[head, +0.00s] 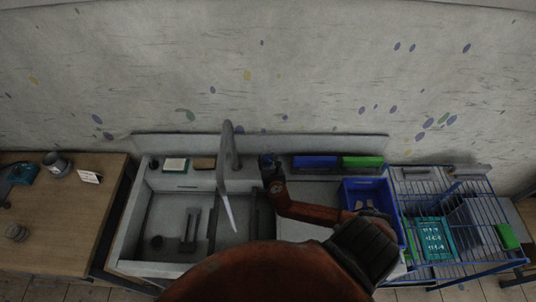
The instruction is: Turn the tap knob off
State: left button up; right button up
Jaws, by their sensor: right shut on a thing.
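The grey tap (228,150) rises at the back of the sink (165,215), with its spout arching forward. A pale, narrow streak that looks like running water (229,212) falls below the spout into the basin. My right gripper (268,163) is just right of the tap, at the back ledge. It is shut on the tap knob (265,158), which is small, dark and mostly hidden by the fingers. My right arm reaches in from the bottom and covers part of the counter. My left gripper is not in view.
A blue bin (362,185) stands on the counter to the right, beside a blue wire rack (470,215). Blue (315,162) and green (362,162) blocks lie along the back ledge. A wooden table (65,225) stands left. Dark tools lie in the basin.

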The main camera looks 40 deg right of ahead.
jog(key=m+g+h+p, duration=0.2)
jog(key=m, duration=0.1)
jog(key=shift+w+a+r+h, duration=0.1)
jog(key=shift+a+r+h, duration=0.05)
jog(key=shift+h, duration=0.25)
jog(key=m+g+h, duration=0.2)
jog(key=shift+m+g+p, duration=0.3)
jog(key=shift+p, duration=0.1)
jog(key=m+g+h, duration=0.1)
jog(key=m+g, duration=0.1)
jog(key=shift+m+g, duration=0.3)
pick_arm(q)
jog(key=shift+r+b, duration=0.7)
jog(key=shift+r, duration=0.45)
pick_arm(e)
jog(key=shift+m+g+h, duration=0.7)
jog(key=shift+m+g, duration=0.7)
jog(key=shift+g, duration=0.2)
jog(key=shift+d, duration=0.2)
jog(key=o, duration=1.2)
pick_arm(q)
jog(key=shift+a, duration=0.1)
pick_arm(e)
jog(key=shift+a, duration=0.15)
jog(key=v, duration=1.1)
jog(key=shift+a+r, duration=0.15)
jog(key=shift+a, duration=0.15)
